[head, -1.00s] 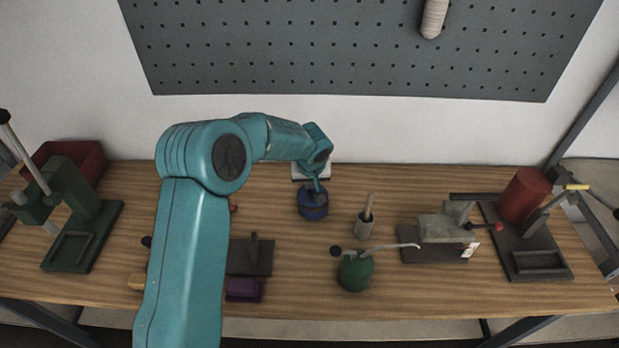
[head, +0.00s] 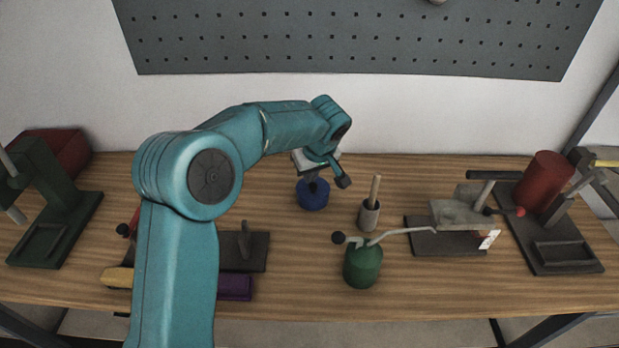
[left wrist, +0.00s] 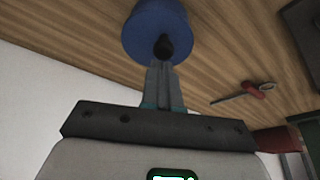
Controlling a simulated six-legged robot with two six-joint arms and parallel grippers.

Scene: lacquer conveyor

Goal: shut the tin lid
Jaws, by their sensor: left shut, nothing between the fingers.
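A round blue tin (head: 313,197) stands on the wooden table near its back edge, left of a grey cup. In the left wrist view the blue tin (left wrist: 150,20) is at the top, with a small dark knob (left wrist: 163,46) at its near side. My left gripper (head: 313,182) reaches down over the tin in the head view. In the left wrist view its fingers (left wrist: 162,66) are together and empty, their tips at or just short of the knob; I cannot tell if they touch. The gripper partly hides the tin's top, so the lid's position is unclear. My right gripper is not in view.
A grey cup with a stick (head: 369,214) and a green pot with a crank (head: 362,265) stand right of the tin. A grey clamp-like device (head: 455,214) and a red cylinder (head: 543,183) are further right. A green press (head: 55,215) is at left.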

